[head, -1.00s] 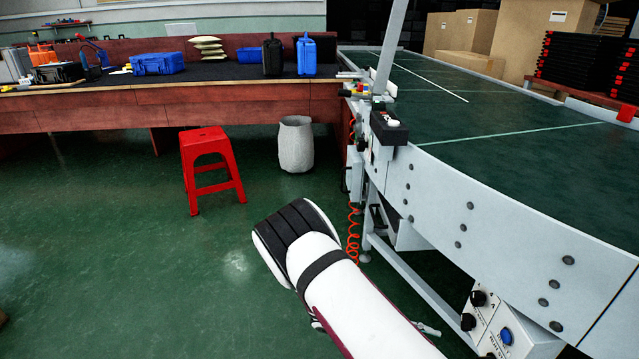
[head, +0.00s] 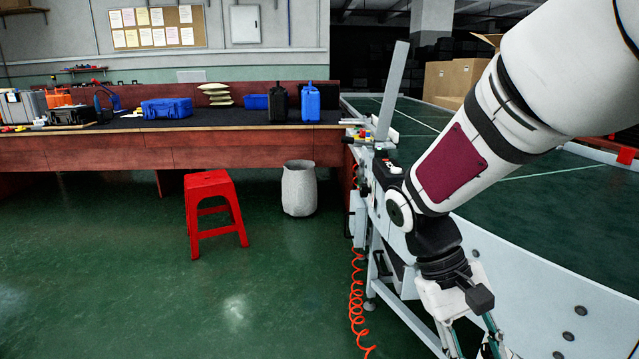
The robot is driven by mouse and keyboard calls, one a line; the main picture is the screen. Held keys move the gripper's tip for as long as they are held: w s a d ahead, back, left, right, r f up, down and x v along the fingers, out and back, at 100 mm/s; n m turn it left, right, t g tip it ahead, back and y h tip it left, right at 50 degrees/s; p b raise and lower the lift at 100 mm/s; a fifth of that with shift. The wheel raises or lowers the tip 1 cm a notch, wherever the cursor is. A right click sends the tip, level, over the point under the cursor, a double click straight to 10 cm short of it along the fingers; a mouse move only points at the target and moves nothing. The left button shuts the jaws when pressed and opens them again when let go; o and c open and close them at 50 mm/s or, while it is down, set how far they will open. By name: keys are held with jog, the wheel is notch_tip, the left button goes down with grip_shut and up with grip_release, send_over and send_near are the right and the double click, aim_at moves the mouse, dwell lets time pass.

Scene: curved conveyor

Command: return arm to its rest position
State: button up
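My arm, white with a dark red panel, enters at the upper right and bends at a joint in front of the conveyor's side. My gripper (head: 474,338) hangs below the wrist at the bottom edge, pointing down. Its fingertips are cut off by the frame, so I cannot tell how wide it is open or whether it holds anything. The curved conveyor (head: 573,201) has a dark green belt and a pale side wall. My arm hides part of both.
A work table (head: 240,150) with blue cases and dark containers stands at the back left. A red stool (head: 212,205) and a grey bin (head: 298,188) stand before it. An orange coiled hose (head: 357,310) hangs beside the conveyor. The green floor at left is clear.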

jog(key=s+a+r+m+t+y, duration=0.1)
jog(key=s+a+r+t+y, duration=0.2)
jog(key=s, duration=0.6)
jog(key=s+r+m+t+y, duration=0.15)
jog(key=s+r, duration=0.25)
jog(key=s, duration=0.5)
notch_tip(320, 180, up, 34)
jog(key=n+t+p, duration=0.1)
jog(key=t+p, duration=0.3)
jog(key=p, duration=2.8)
jog(key=shift+t, duration=0.35)
